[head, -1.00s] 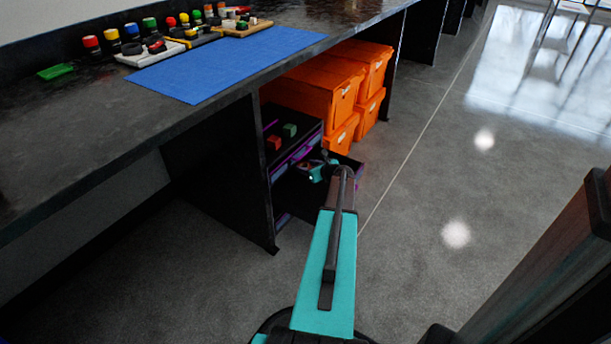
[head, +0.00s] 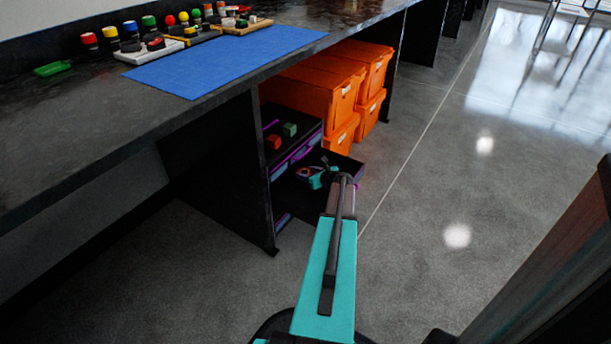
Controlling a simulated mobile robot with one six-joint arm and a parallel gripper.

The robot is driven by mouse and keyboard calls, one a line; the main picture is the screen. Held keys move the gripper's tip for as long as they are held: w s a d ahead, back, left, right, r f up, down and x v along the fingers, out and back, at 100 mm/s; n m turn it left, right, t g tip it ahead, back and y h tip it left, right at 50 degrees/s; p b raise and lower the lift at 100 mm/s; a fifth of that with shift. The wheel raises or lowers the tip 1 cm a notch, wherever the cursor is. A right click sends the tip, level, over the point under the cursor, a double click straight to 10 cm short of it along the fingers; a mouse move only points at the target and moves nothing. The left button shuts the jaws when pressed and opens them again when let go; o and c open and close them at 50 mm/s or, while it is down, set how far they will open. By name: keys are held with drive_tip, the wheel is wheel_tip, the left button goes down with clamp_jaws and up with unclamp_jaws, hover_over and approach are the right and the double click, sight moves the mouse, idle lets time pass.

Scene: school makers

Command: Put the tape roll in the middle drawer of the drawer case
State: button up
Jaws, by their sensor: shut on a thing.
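The black drawer case (head: 272,113) with purple trim stands under the bench. One of its drawers (head: 347,165) is pulled out, below a closed front; it looks like the middle one. My gripper (head: 310,175), small and partly covered by my arm, is over the open drawer. It is shut on the tape roll (head: 303,172), a small reddish and pale ring at its left side. I cannot tell whether the roll touches the drawer floor.
A red block (head: 274,142) and a green block (head: 290,129) lie on top of the case. Orange bins (head: 318,92) are stacked behind it. The bench (head: 130,115) overhangs the case, and its dark side panel (head: 235,170) stands in front.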

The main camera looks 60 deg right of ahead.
drive_tip(key=shift+f, duration=0.1)
drive_tip(key=o, duration=1)
drive_tip(key=shift+r, duration=0.2)
drive_tip(key=shift+s+a+r+p, duration=0.25)
drive_tip(key=shift+s+r+p, duration=0.05)
drive_tip(key=shift+s, duration=0.2)
drive_tip(key=p+v, duration=0.3)
drive_tip(key=v, duration=0.7)
drive_tip(key=shift+s+a+r, duration=0.1)
drive_tip(key=shift+s+a, duration=0.05)
drive_tip(key=shift+s, duration=0.15)
